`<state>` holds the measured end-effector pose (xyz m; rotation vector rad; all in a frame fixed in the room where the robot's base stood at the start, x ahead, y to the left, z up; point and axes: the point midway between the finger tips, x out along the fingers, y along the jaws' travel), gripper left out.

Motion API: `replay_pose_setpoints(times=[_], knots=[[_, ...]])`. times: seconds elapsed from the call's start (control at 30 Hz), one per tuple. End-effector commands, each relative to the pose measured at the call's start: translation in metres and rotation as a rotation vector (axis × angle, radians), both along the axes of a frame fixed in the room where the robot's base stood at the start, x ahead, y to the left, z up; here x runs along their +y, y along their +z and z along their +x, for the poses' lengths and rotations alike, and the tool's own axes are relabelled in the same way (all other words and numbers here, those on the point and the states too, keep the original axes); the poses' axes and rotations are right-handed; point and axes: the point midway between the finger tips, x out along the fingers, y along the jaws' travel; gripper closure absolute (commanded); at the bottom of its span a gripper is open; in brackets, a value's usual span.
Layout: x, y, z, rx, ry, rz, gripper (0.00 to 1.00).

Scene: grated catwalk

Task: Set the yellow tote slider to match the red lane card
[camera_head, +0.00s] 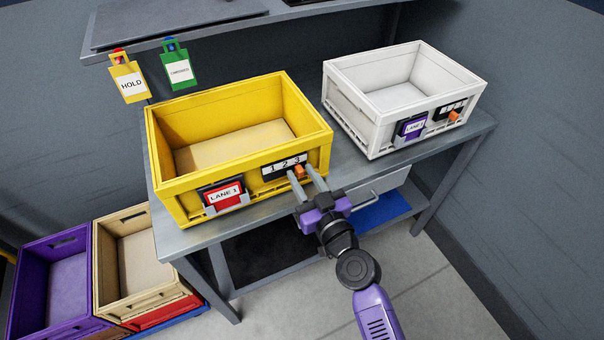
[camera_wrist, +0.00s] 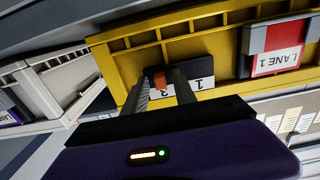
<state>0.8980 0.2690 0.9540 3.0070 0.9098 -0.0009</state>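The yellow tote (camera_head: 175,194) stands on the table at the left. Its front has a red lane card (camera_head: 224,194) in a holder, reading LANE 1, and a slider plate (camera_head: 272,169) marked 1 2 3. The orange slider knob (camera_head: 299,171) is at the right end, by the 3. In the wrist view the card (camera_wrist: 279,48) and plate (camera_wrist: 204,84) appear upside down. My gripper (camera_head: 302,175) is at the knob, one finger on each side. In the wrist view the knob (camera_wrist: 159,80) sits between the fingers with small gaps; the fingers look open. They partly hide the plate's numbers.
A white tote (camera_head: 350,112) with a purple lane card (camera_head: 411,128) and its own orange knob (camera_head: 453,116) stands at the right. HOLD (camera_head: 130,84) and green (camera_head: 179,72) tags hang from the shelf. Purple (camera_head: 22,262) and tan (camera_head: 103,262) bins stand at lower left.

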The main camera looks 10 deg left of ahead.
Motion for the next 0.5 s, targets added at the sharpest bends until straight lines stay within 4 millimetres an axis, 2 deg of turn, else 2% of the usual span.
replay_pose_setpoints(times=[0.17,0.3,0.33,0.5], knots=[[0.0000,0.0001,0.0000,0.000,0.000,0.000,0.67],[-0.0001,0.0002,-0.0001,0.000,0.000,0.000,0.95],[-0.0001,0.0002,-0.0001,0.000,0.000,0.000,0.99],[0.0001,0.0003,-0.0003,0.000,0.000,0.000,0.98]])
